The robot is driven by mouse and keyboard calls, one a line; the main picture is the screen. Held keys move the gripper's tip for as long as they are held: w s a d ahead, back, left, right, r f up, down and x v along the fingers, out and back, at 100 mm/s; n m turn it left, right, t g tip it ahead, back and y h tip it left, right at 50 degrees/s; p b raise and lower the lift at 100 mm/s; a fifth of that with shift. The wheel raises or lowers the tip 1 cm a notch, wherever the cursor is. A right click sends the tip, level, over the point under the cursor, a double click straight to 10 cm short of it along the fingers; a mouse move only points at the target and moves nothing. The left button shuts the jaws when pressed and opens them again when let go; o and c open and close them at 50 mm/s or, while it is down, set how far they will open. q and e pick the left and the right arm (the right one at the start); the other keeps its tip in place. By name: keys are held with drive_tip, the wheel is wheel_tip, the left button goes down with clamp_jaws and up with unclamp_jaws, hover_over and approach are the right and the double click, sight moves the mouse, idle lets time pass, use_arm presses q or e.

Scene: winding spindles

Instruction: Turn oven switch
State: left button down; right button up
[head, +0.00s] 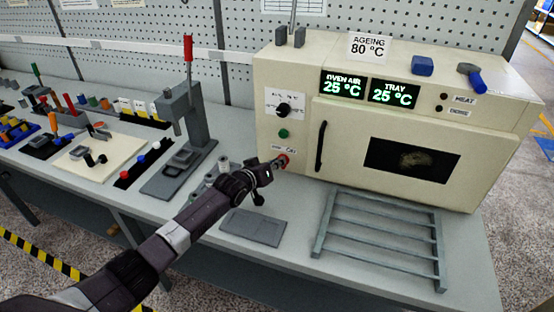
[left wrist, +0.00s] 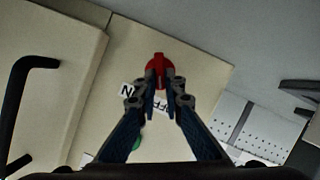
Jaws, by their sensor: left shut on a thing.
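The oven (head: 300,85) is a cream box on the bench, with two displays that both read 25 °C. Its red switch (head: 283,159) sits low on the left front panel, and it shows in the left wrist view (left wrist: 159,66) beside a label partly hidden by my fingers. My left gripper (head: 270,167) is at the panel, and in the left wrist view its fingers (left wrist: 160,88) are shut on the red switch. A green button (head: 284,133) and a black knob (head: 283,110) are above the switch. My right gripper is not in view.
The oven door has a black handle (head: 321,146), close to the right of the switch. A grey rack (head: 380,232) and a flat grey plate (head: 253,227) lie on the bench in front. A press with a red handle (head: 188,47) stands at left.

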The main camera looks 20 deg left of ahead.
use_arm(q)
drive_tip(key=shift+d+r+m+y+p, duration=0.25)
drive_tip(key=shift+m+y+p, duration=0.15)
drive_tip(key=shift+m+p, duration=0.3)
drive_tip(key=shift+f+y+p, duration=0.1)
drive_tip(key=shift+y+p, duration=0.2)
drive_tip(key=shift+d+m+y, duration=0.2)
drive_tip(key=shift+m+y, duration=0.1)
drive_tip(key=shift+m, duration=0.5)
drive_tip(key=shift+d+f+m+y, duration=0.1)
drive_tip(key=shift+f+m+y, duration=0.05)
drive_tip(key=shift+m+y, duration=0.15)
drive_tip(key=shift+d+f+m+y+b, duration=0.2)
drive_tip(key=shift+m+y+b, duration=0.6)
drive_tip(key=shift+m+b, duration=0.4)
drive_tip(key=shift+d+m+y+b, duration=0.15)
drive_tip(key=shift+m+y+b, duration=0.55)
drive_tip(key=shift+b, duration=0.4)
drive_tip(key=shift+m+t+b, duration=0.3)
drive_tip(key=shift+m+b, duration=0.1)
drive_tip(key=shift+m, duration=0.1)
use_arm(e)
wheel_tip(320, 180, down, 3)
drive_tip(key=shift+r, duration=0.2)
use_arm(q)
drive_tip(key=shift+r, duration=0.1)
